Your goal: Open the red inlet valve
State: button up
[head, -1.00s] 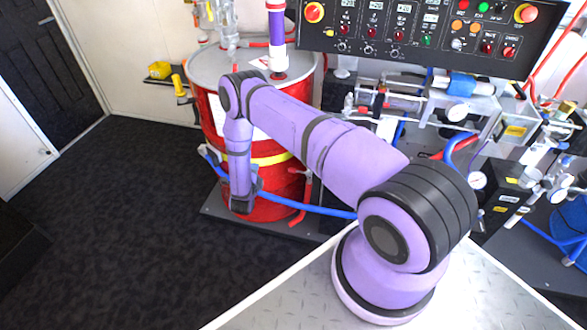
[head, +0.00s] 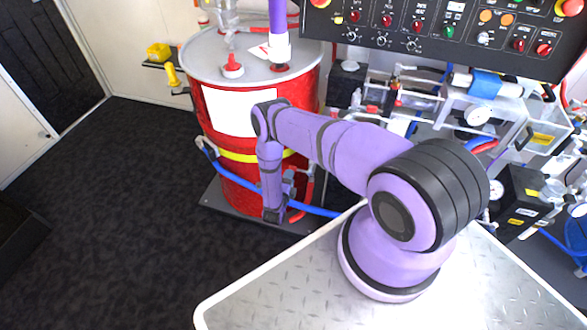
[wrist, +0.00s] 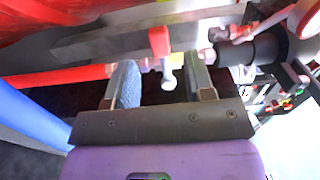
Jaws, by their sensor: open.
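A small red handle (wrist: 159,41) with a pale rounded metal end (wrist: 168,76) shows in the wrist view, ahead of and between the fingers of my gripper (wrist: 163,82). I take it for the red inlet valve, though I cannot tell for certain. My gripper is open, with nothing clamped between the fingers; I cannot tell whether either finger touches the handle. In the head view my gripper (head: 273,216) hangs low in front of the red drum, left of a red pipe or lever (head: 297,216). Its fingers are too small there to make out.
The red drum (head: 212,120) stands close behind my arm, with a blue hose (head: 325,212) running low to the right. A control panel (head: 450,32), gauges and pipework fill the right side.

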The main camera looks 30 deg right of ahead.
aim_at(293, 169)
jog(key=x, duration=0.5)
jog(key=shift+w+d, duration=0.2)
jog(key=shift+w, duration=0.05)
grip_shut()
